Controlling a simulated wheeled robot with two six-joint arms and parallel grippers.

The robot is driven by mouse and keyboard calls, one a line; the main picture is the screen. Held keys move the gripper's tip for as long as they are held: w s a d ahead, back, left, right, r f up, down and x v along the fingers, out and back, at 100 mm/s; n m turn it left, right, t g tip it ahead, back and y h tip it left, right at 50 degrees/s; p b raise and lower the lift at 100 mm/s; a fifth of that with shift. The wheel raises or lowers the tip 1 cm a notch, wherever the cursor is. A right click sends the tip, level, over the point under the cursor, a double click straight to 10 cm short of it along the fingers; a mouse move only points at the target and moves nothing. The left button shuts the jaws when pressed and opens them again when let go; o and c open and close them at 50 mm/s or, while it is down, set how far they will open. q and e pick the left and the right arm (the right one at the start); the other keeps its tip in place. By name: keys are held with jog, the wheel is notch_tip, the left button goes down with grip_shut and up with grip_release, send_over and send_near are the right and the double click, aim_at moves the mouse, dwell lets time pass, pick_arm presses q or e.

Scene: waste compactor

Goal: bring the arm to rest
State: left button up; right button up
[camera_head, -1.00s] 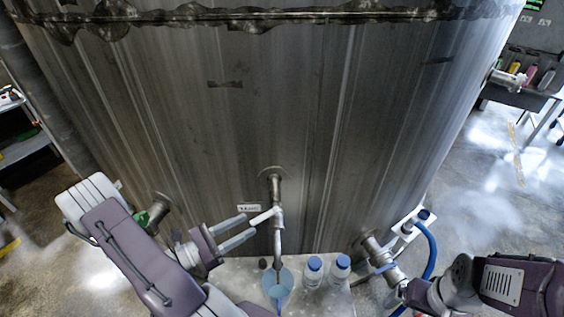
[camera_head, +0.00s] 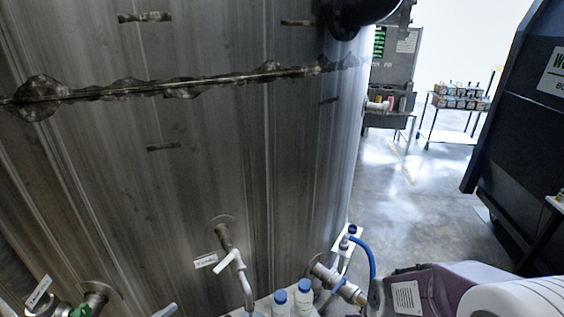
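A large steel tank (camera_head: 200,150) fills the left and middle of the head view. A tap with a white lever (camera_head: 228,262) sticks out low on the tank, with a small label beside it. Only a grey tip, apparently one finger of my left gripper (camera_head: 165,311), shows at the bottom edge, left of the tap and apart from it. The rest of that gripper is out of frame, so its opening is hidden. My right arm (camera_head: 430,290) fills the lower right corner; its gripper is not visible.
Two blue-capped bottles (camera_head: 303,297) stand right of the tap. A metal fitting (camera_head: 335,278) and a blue hose (camera_head: 368,250) lie near my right arm. A green-handled valve (camera_head: 82,309) is at lower left. Open floor (camera_head: 415,195) lies right of the tank, before a dark machine (camera_head: 520,110).

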pick_arm(q)
jog(key=d+r+m+g+h+b, duration=0.2)
jog(key=d+r+m+g+h, duration=0.15)
jog(key=d+m+g, duration=0.8)
jog(key=s+d+f+m+g+y+b, duration=0.1)
jog(key=s+d+f+m+g+y, duration=0.4)
jog(key=s+d+m, duration=0.4)
jog(key=s+a+f+m+g+y+b, duration=0.1)
jog(key=s+a+f+m+y, duration=0.25)
jog(key=m+y, duration=0.2)
jog(key=w+a+f+m+t+y, duration=0.1)
jog(key=w+a+t+y, duration=0.3)
jog(key=w+a, duration=0.4)
jog(key=shift+w+f+m+t, duration=0.3)
jog(key=shift+w+t, duration=0.05)
jog(key=shift+w, duration=0.1)
pick_arm(e)
jog(key=f, duration=0.4)
jog(key=shift+w+d+f, duration=0.3)
jog(key=shift+w, duration=0.1)
pick_arm(q)
jog(key=shift+s, duration=0.1)
dwell(3.3)
